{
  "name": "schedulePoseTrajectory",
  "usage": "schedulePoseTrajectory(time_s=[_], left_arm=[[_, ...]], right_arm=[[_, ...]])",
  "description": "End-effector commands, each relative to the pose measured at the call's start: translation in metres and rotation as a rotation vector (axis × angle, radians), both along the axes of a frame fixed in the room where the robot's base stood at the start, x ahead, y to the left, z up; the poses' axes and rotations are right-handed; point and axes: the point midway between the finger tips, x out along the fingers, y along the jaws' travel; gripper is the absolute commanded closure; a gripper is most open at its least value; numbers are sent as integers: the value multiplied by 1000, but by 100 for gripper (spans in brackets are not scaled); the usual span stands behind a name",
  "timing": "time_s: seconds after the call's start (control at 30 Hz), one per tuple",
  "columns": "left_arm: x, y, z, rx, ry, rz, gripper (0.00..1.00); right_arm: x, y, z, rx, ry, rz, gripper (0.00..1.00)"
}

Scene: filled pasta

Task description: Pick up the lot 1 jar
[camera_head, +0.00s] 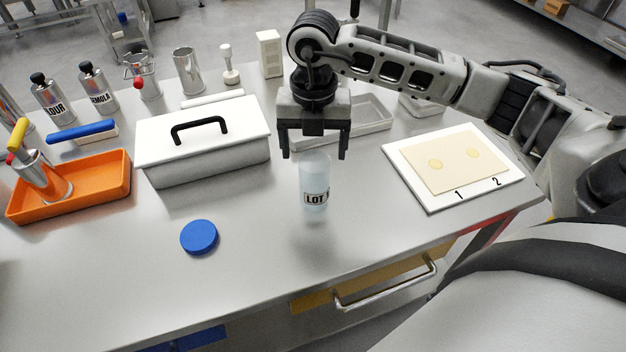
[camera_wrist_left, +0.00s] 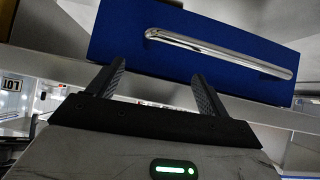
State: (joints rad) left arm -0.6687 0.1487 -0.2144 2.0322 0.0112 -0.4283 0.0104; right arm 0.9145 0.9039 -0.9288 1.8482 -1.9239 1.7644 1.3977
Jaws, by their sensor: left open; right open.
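The lot 1 jar (camera_head: 314,186) is a clear, pale jar with a "LOT" label, standing upright on the steel table (camera_head: 262,270). Its label is partly cut off at the right, so the number is hard to read. My right gripper (camera_head: 314,154) points down over the jar with its fingers apart. The fingertips are near the height of the jar's top, and I cannot tell whether they touch it. My left gripper (camera_wrist_left: 158,85) shows only in the left wrist view, open and empty, in front of a blue drawer front (camera_wrist_left: 190,45) with a metal handle.
A blue round lid (camera_head: 199,237) lies left of the jar. A white lidded box (camera_head: 205,165) stands behind it. An orange tray (camera_head: 110,190) is at the far left. A white board (camera_head: 430,200) with a dough sheet is at right. The table's front middle is clear.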

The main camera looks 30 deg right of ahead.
Motion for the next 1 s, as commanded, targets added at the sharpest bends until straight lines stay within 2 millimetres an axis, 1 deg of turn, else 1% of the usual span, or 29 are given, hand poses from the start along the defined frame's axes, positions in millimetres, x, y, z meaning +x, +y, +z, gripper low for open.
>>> schedulePoseTrajectory(time_s=[0.03, 0.1, 0.2, 0.37, 0.53, 0.6, 0.7, 0.8, 0.97, 1.0], left_arm=[[-1, 0, 0, 1, 3, 0, 21], [-1, 0, 0, 1, 4, 0, 21], [-2, 0, -1, 2, 6, 1, 21], [-1, 1, 1, 3, 4, 1, 21], [4, 1, 10, 3, -6, 3, 21], [5, 1, 11, 3, -10, 5, 21], [6, 1, 11, 2, -11, 8, 21], [6, 1, 10, 2, -9, 9, 21], [6, 2, 9, 2, -9, 9, 21], [6, 2, 9, 2, -9, 9, 21]], right_arm=[[-1, 0, -11, 1, 5, 1, 21], [-1, 1, -21, 2, 2, 0, 21], [0, 1, -32, 2, 1, 2, 21], [-1, 1, -41, 3, 2, 3, 21], [-3, -1, -65, 2, 5, 1, 21], [-2, -1, -76, 3, 2, 2, 21], [-2, -1, -86, 3, 2, 2, 21], [-2, -1, -89, 2, 0, 3, 21], [-2, -1, -89, 2, 0, 3, 21], [-2, -1, -89, 2, 0, 3, 26]])
